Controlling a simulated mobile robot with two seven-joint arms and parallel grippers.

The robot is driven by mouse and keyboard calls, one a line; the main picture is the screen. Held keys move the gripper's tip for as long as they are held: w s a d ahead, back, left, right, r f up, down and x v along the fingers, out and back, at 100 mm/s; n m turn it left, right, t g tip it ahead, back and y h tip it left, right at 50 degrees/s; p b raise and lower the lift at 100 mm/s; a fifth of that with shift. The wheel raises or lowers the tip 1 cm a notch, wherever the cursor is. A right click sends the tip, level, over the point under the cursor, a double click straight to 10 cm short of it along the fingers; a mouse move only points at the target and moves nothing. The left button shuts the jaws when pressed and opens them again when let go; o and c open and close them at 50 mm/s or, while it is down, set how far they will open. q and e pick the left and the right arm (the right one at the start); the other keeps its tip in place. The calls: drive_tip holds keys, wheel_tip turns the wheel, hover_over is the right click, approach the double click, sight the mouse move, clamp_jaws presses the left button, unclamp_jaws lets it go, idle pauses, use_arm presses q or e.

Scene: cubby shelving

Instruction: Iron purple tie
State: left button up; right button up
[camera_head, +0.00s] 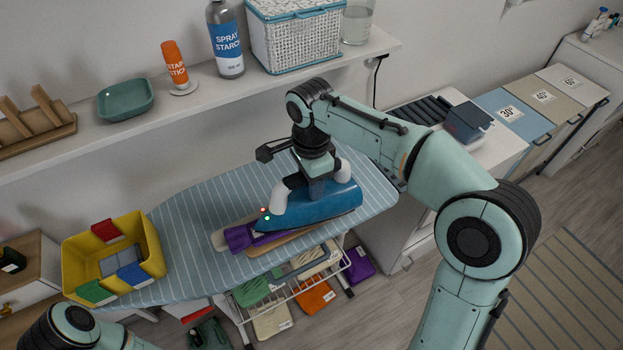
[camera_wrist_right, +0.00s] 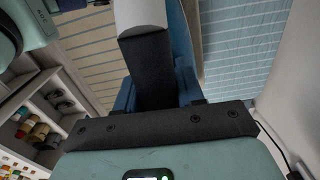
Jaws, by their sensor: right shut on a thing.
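The blue iron (camera_head: 318,207) with a white handle is on the striped ironing board (camera_head: 180,222). My right gripper (camera_head: 318,186) is shut on the iron's handle from above. The purple tie (camera_head: 239,238) shows at the left, beyond the iron's tip; the iron hides the rest of it. A tan pad (camera_head: 275,243) shows beside the tie and along the iron's near edge. In the right wrist view the iron's blue body (camera_wrist_right: 187,83) and white handle (camera_wrist_right: 140,12) are close to the camera. My left arm shows at the bottom left, its gripper out of view.
A yellow bin (camera_head: 150,250) stands at the board's left end. A rack (camera_head: 295,280) with folded cloths hangs below the board. A wall shelf (camera_head: 195,80) behind holds spray starch (camera_head: 226,40), a stain stick (camera_head: 174,62), a green dish (camera_head: 126,100) and a basket (camera_head: 297,38).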

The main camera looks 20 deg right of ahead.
sight(337, 159)
drive_tip(key=shift+d+r, duration=0.15)
drive_tip(key=shift+d, duration=0.05)
use_arm(q)
drive_tip(key=shift+w+r+p, duration=0.4)
drive_tip(key=shift+w+r, duration=0.05)
drive_tip(key=shift+r, duration=0.1)
use_arm(e)
drive_tip(key=shift+w+d, duration=0.2)
drive_tip(key=shift+d, duration=2.55)
drive_tip(key=shift+r, duration=0.1)
drive_tip(key=shift+r+p, duration=0.5)
drive_tip(key=shift+r, duration=0.3)
drive_tip(key=shift+w+r+p, duration=0.1)
drive_tip(key=shift+r+p, duration=0.6)
drive_tip(key=shift+r, duration=0.55)
drive_tip(key=shift+r+p, duration=0.35)
drive_tip(key=shift+r, duration=0.55)
use_arm(q)
drive_tip(key=w+r, duration=0.4)
drive_tip(key=shift+w+t, duration=0.3)
drive_tip(key=shift+t, duration=0.1)
drive_tip(key=shift+s, duration=0.1)
use_arm(e)
drive_tip(key=shift+s, duration=0.2)
